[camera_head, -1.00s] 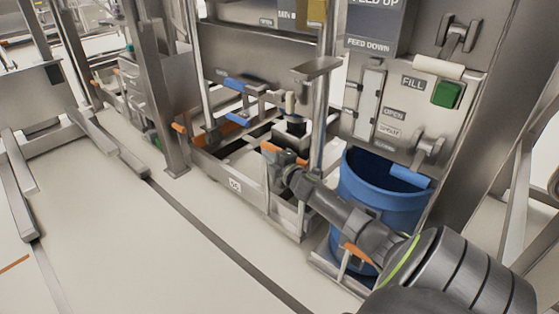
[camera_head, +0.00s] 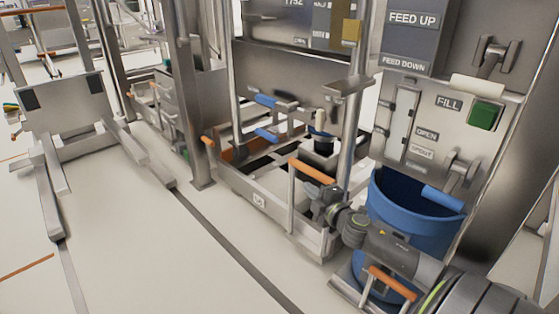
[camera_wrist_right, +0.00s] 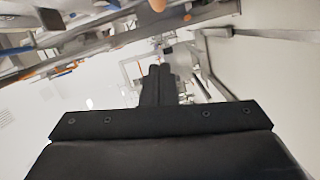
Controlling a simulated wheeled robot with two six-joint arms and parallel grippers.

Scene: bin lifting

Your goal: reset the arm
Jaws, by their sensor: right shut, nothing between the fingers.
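My right arm comes in from the lower right of the head view. My right gripper (camera_head: 318,197) is by the orange-topped handle at the front right corner of the metal bin cart. Whether it touches the handle cannot be told. In the right wrist view, its two dark fingers (camera_wrist_right: 157,84) are together with nothing between them. My left gripper is not in view.
The bin cart (camera_head: 250,190) stands inside a metal frame. A blue bin (camera_head: 412,215) sits close to my right arm, below the panel with the green FILL button (camera_head: 485,114). Open pale floor (camera_head: 130,250) lies to the left.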

